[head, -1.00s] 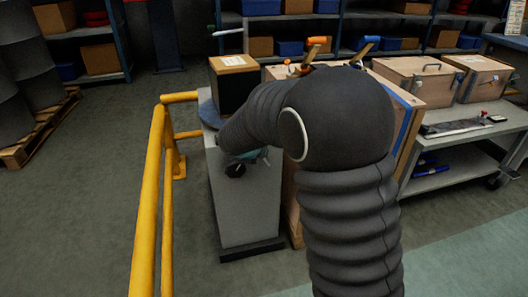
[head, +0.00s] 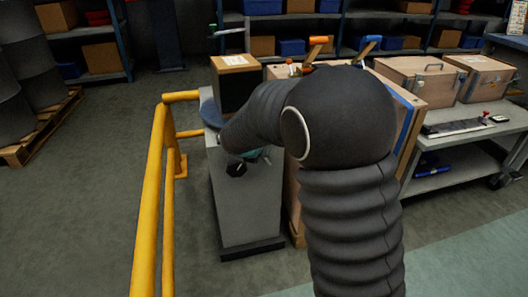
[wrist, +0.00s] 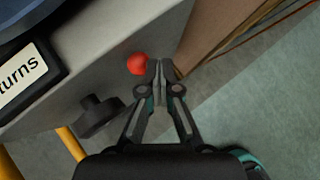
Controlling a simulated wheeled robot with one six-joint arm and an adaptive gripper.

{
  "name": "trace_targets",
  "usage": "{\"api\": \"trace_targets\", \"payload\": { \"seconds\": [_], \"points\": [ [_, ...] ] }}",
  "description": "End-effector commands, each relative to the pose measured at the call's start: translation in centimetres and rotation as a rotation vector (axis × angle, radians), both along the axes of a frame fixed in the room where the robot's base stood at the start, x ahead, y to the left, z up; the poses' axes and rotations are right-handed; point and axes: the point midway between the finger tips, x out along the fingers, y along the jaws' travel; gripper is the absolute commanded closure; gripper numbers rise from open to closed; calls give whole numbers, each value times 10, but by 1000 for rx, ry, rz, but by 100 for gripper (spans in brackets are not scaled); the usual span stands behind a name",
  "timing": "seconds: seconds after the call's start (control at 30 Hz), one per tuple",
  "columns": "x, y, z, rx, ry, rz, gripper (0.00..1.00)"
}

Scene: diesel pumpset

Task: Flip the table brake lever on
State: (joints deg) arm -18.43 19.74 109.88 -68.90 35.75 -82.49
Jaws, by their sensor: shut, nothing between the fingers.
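A red ball knob (wrist: 138,64), which looks like the end of the brake lever, shows on the grey side of the table's cabinet in the wrist view. Its shaft is not clearly seen. My gripper (wrist: 160,70) is shut and empty, with its fingertips just right of the red ball; I cannot tell whether they touch it. The grey cabinet (head: 245,208) carries a round blue-grey table top (head: 210,114) in the head view. My arm hides the red ball there.
A black knob (wrist: 97,115) sits on the cabinet left of my gripper; it shows in the head view (head: 236,168). A box (head: 235,84) stands on the table. A yellow rail (head: 150,200) runs at left. Wooden crates (head: 415,80) stand at right.

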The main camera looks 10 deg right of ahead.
Motion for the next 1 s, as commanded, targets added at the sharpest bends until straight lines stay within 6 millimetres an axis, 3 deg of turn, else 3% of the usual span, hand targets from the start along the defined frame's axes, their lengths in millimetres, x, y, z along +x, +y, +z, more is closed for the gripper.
{"api": "trace_targets", "payload": {
  "seconds": [0.4, 0.77, 1.0],
  "points": [
    [0, 0, 16, 0, 0, 0, 100],
    [-1, 0, 15, 0, 0, 0, 100],
    [-17, 10, 8, -1, 0, -1, 100]
  ]
}}
